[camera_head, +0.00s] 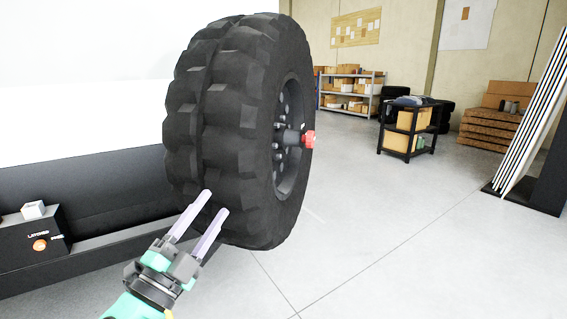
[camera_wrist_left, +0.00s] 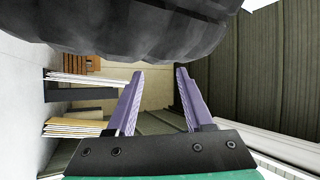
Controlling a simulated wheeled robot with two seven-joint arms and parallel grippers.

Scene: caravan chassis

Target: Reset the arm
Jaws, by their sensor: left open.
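My left gripper (camera_head: 214,207) reaches in from the bottom of the head view. Its two pale fingers are apart with nothing between them. They overlap the lower part of the large black tyre (camera_head: 235,110) in the picture; I cannot tell whether they touch it. In the left wrist view the open purple fingers (camera_wrist_left: 158,75) show below the dark tyre (camera_wrist_left: 140,25), with a gap between them. A red-tipped hub (camera_head: 308,138) sticks out from the wheel's right side. My right gripper is not in view.
The white caravan side (camera_head: 80,80) stands at the left, with a dark box (camera_head: 35,245) marked with labels and an orange button below it. A black cart (camera_head: 408,130), shelves (camera_head: 350,90) and a striped panel (camera_head: 535,120) stand farther off. The floor (camera_head: 400,240) at right is clear.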

